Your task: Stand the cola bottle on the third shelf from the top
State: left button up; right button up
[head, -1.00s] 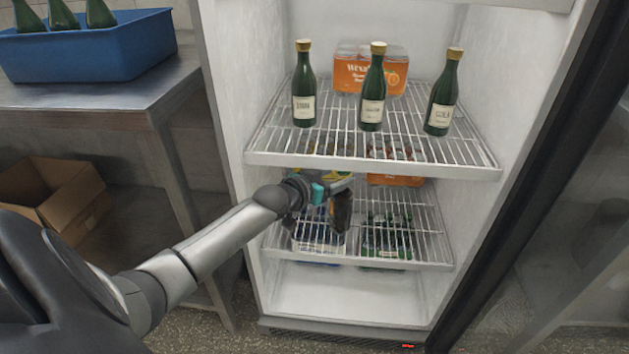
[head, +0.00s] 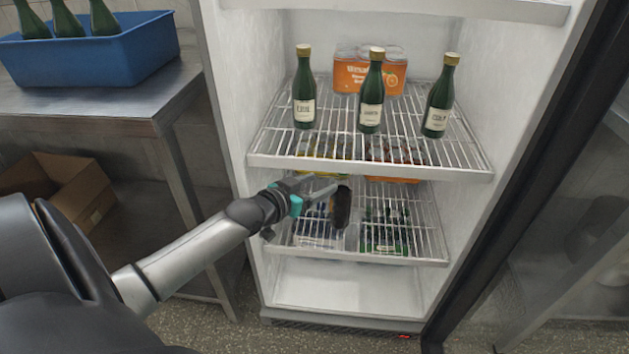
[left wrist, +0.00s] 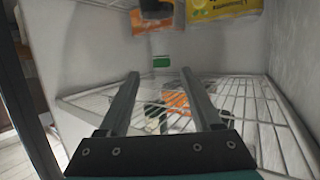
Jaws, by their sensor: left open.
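The dark bottle (head: 341,207), which I take for the cola bottle, appears upright over the lower wire shelf (head: 425,256) in the head view. That shelf is third from the top, counting the one at the upper edge. My left gripper (head: 328,198) is open, just left of the bottle, with empty space between its fingers in the left wrist view (left wrist: 164,98). The bottle's base contact is unclear. My right gripper is not in view.
Three green bottles (head: 371,95) and an orange can pack (head: 370,72) stand on the shelf above (head: 270,157). Other packs sit below it. The fridge floor (head: 345,285) is bare. A blue crate (head: 110,45) with green bottles is on a table at left.

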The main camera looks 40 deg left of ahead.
pick_arm(q)
jog(key=s+d+f+m+g+h, duration=0.15)
jog(key=s+d+f+g, duration=0.35)
jog(key=s+d+f, duration=0.55)
jog(key=s+d+g+y, duration=0.1)
jog(key=s+d+g, duration=0.4)
jog(key=s+d, duration=0.5)
jog(key=s+r, duration=0.1)
jog(key=s, duration=0.2)
jog(key=shift+s, duration=0.2)
jog(key=shift+f, duration=0.1)
